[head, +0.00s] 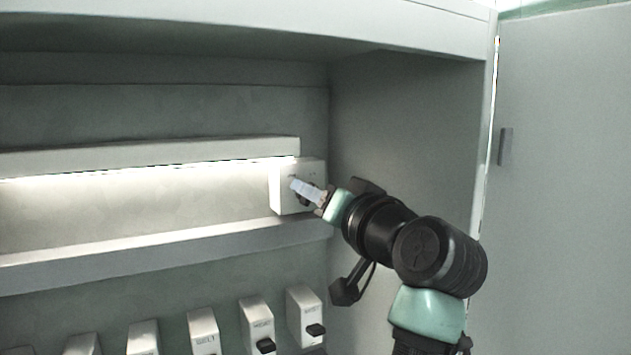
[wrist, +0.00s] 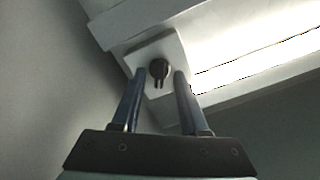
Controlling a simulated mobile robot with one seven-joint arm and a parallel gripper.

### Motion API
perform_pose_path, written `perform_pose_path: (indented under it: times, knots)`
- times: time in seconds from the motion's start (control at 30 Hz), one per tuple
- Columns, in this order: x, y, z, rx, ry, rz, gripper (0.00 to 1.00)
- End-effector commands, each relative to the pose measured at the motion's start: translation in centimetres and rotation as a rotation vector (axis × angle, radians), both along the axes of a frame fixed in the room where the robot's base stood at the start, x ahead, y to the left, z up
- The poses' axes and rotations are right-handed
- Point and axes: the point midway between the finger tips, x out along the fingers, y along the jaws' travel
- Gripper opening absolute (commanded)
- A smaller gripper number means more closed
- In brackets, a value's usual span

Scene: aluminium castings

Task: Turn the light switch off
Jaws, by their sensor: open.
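The light switch is a pale box (head: 281,188) at the right end of a lit strip inside the cabinet. It also shows in the wrist view (wrist: 175,48), with a dark knob (wrist: 158,69) on its face. My gripper (head: 298,187) is in front of the box and partly hides the knob in the head view. In the wrist view my gripper (wrist: 160,73) is open, with one finger on each side of the knob and visible gaps between. Whether the fingertips reach the knob's depth I cannot tell. The lamp strip (head: 150,174) glows brightly.
A ledge (head: 150,253) runs below the lamp. Several pale switch boxes stand lower down, including one with a dark lever (head: 305,310) at the right. The cabinet's right wall (head: 400,110) is close to my arm. An open door (head: 565,170) is at the far right.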

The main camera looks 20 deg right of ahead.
Motion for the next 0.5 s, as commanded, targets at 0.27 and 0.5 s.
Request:
perform_pose_path:
  times: [0.27, 0.5]
  knots:
    - [0.19, 0.02, -0.09, 0.000, 0.000, -0.001, 0.44]
    - [0.16, 0.00, -0.08, 0.000, 0.000, -0.001, 0.04]
